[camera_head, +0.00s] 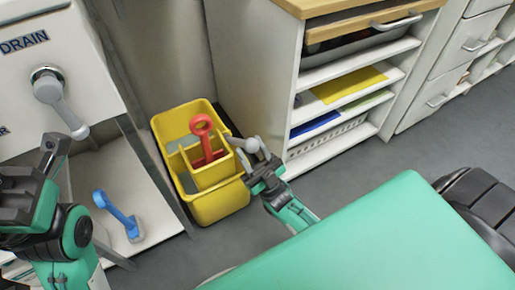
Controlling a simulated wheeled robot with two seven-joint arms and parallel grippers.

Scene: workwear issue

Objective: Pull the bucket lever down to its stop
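A yellow bucket (218,203) with compartments stands on the floor between the white unit and the shelf cabinet. A light grey lever (243,144) sticks out at its right rim, roughly level. A red part with a ring-shaped top (201,126) stands upright inside the bucket. My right gripper (264,168) is at the outer end of the grey lever, right of the bucket. Its fingertips overlap the lever there; I cannot tell whether they grip it. My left gripper (52,150) is at the left edge, below the drain lever, partly cut off, its opening unclear.
A grey lever (62,103) hangs below the DRAIN label on the white unit. The wooden-topped cabinet (256,70) stands close behind my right gripper. Grey floor (240,235) is free in front of the bucket.

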